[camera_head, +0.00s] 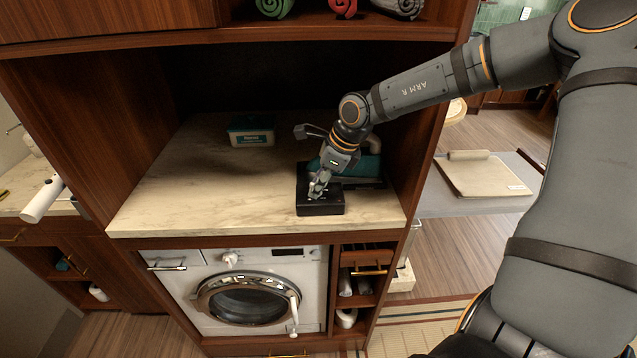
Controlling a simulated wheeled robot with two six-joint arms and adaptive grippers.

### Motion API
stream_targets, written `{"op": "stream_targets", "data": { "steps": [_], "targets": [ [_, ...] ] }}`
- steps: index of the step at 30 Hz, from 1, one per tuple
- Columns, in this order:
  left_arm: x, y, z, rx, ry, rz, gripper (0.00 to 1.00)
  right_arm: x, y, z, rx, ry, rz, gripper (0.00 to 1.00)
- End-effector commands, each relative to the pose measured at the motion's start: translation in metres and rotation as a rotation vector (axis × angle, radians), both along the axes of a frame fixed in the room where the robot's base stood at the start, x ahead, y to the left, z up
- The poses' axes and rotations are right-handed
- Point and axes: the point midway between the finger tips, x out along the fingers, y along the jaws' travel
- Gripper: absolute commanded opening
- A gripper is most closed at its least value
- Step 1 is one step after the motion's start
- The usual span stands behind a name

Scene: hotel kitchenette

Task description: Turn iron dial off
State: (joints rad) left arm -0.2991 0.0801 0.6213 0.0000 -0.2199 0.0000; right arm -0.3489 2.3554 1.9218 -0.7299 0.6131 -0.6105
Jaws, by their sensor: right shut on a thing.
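The iron (370,166), teal and partly hidden behind my right arm, stands on the marble counter at the right of the niche. A black base (322,208) sits in front of it, close to the counter's front edge. My right gripper (317,190) reaches down over the top of the black base. Its fingers are shut on a small part there, which looks like the iron dial. The fingers cover the dial, so its setting cannot be read. My left gripper is not in view.
A teal and white box (252,131) stands at the back of the counter (190,190), whose left and middle are clear. Wooden walls and a shelf with rolled towels (275,7) enclose the niche. A washing machine (255,295) is below.

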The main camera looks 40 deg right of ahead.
Motion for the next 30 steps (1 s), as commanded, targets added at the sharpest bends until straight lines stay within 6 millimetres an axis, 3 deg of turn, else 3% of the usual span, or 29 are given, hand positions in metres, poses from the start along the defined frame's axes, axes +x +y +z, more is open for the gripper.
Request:
{"op": "stream_targets", "data": {
  "steps": [3,4,9,19,30],
  "targets": [
    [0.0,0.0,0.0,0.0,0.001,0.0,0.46,0.0,0.0,0.0,0.001,-0.001,-0.001,0.0],
    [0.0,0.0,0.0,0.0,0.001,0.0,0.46,0.0,0.0,0.0,0.001,-0.001,-0.001,0.3],
    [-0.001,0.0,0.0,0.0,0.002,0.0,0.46,0.0,0.0,0.0,0.001,-0.001,-0.001,0.51],
    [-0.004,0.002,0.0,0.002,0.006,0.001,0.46,-0.001,-0.001,0.005,0.003,-0.003,-0.002,0.51],
    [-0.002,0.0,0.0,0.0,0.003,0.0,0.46,-0.021,-0.014,0.062,0.003,-0.004,-0.002,0.51]
  ]
}}
